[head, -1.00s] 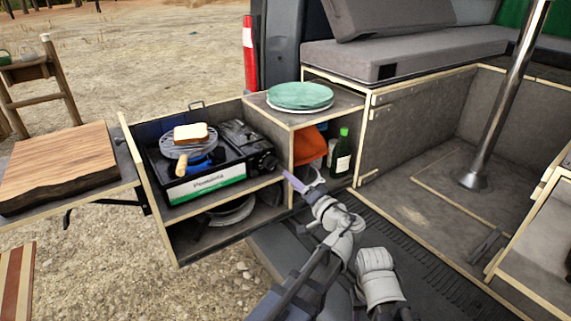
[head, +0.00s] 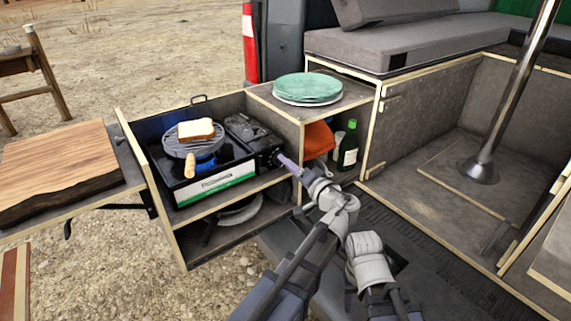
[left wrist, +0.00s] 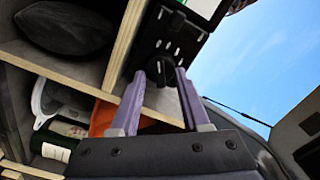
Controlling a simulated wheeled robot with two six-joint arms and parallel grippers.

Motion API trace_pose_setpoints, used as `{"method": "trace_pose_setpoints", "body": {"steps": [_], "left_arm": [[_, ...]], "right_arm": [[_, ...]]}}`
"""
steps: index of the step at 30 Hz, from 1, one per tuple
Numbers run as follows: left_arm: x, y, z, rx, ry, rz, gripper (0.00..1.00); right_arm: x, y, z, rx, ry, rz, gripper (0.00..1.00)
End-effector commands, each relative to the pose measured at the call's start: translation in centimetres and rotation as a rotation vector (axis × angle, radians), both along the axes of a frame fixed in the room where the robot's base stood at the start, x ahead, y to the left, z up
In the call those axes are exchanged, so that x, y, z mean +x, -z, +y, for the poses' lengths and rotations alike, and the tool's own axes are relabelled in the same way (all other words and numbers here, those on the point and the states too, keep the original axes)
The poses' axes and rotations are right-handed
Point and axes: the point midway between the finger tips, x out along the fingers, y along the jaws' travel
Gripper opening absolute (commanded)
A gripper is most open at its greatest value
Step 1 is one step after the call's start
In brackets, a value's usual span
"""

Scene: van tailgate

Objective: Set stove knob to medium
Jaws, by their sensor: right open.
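The black stove knob (left wrist: 160,67) sits on the stove's dark control panel (left wrist: 171,38), which has white marks around it; its exact setting is too small to read. In the head view the camping stove (head: 252,135) is in the pull-out drawer. My left gripper (head: 281,158) is at the stove's right end, its purple fingers pointing at the panel. In the left wrist view, the left gripper (left wrist: 160,74) is open, with one fingertip on each side of the knob. I cannot tell whether they touch it.
Green plates (head: 308,87) are on the shelf above. An orange cloth (head: 318,139) and green bottle (head: 348,146) stand in the cubby close to my left gripper. A wooden board (head: 60,160) is at left.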

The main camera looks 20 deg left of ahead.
Motion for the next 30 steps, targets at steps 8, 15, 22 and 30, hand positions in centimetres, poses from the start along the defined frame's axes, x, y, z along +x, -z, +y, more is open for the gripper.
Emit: {"method": "trace_pose_setpoints", "body": {"steps": [8,15,22,30], "left_arm": [[-0.01,0.00,0.02,0.000,0.000,0.000,0.19],[-0.01,0.00,0.02,0.000,0.000,0.000,0.00],[0.00,0.01,0.03,0.000,0.000,0.000,0.00],[-0.01,0.02,0.02,0.011,-0.001,0.015,0.00]], "right_arm": [[0.01,0.00,0.00,0.000,0.000,0.000,0.50],[0.01,0.00,0.00,0.000,0.000,0.000,0.50],[0.01,0.00,0.00,0.000,0.000,0.000,0.50],[0.01,0.01,0.00,0.000,0.000,0.000,0.50]]}}
